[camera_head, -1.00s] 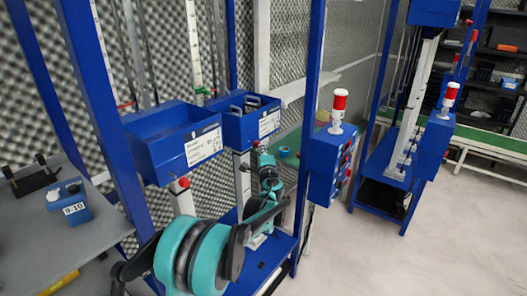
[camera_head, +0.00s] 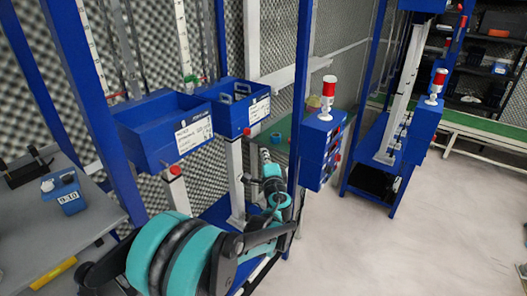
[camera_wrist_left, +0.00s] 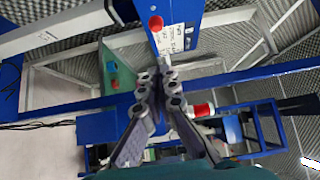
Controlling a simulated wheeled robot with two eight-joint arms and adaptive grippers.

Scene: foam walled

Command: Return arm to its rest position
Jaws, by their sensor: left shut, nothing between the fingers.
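My left arm comes in from the bottom left of the head view, with large teal joints, and bends up at its far end. My left gripper (camera_head: 264,155) shows small at the tip of that arm, just below and right of the right-hand blue bin (camera_head: 230,128). In the left wrist view the grey fingers of the left gripper (camera_wrist_left: 160,76) are together at the tips, with nothing between them. The right gripper is not in either view.
A left blue bin (camera_head: 150,160) with a label sits beside the right one on the blue rack. A blue box (camera_head: 318,150) with a red-and-white lamp (camera_head: 328,92) stands right of the gripper. A grey table (camera_head: 60,235) is at the left. Pale floor (camera_head: 400,245) is clear at the right.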

